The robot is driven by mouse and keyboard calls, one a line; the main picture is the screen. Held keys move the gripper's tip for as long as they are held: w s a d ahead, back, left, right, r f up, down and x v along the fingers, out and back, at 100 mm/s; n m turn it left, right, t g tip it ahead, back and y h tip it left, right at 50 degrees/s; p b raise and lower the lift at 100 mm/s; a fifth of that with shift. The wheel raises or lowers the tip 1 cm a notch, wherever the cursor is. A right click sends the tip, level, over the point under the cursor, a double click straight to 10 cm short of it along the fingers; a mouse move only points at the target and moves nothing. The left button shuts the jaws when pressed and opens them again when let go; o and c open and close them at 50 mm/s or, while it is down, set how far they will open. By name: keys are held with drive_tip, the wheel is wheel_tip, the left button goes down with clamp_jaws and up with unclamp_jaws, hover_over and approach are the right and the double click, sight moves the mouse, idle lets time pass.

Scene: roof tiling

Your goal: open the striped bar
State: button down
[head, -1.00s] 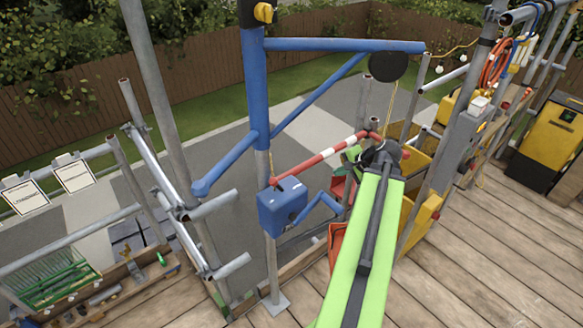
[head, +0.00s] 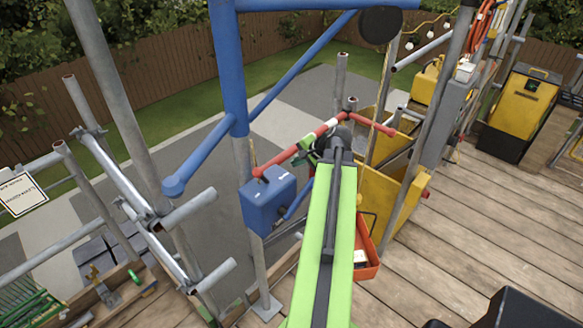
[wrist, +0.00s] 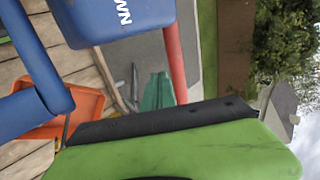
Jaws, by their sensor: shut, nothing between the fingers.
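The striped red and white bar (head: 272,165) slants up to the right from the top of a blue box (head: 268,199) on a grey post. It meets a red arm (head: 372,122) beside an upright pipe. It looks still lowered across the gap. My gripper (head: 308,143) is shut and empty, at the bar's middle part; its fingertips are partly hidden, and I cannot tell whether they touch the bar. In the wrist view the bar (wrist: 174,62) stands nearly upright beside the blue box (wrist: 115,15).
A red-orange tray (head: 368,268) and a yellow panel (head: 362,205) stand right of my arm. Grey scaffold pipes (head: 122,185) crowd the left. Wooden decking (head: 460,215) is open at the right.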

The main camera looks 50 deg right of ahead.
drive_tip(key=w+r+b+x, duration=0.1)
drive_tip(key=b+x, duration=0.4)
drive_tip(key=x, duration=0.5)
drive_tip(key=shift+w+d, duration=0.3)
drive_tip(key=shift+w, duration=0.05)
drive_tip(key=shift+r, duration=0.1)
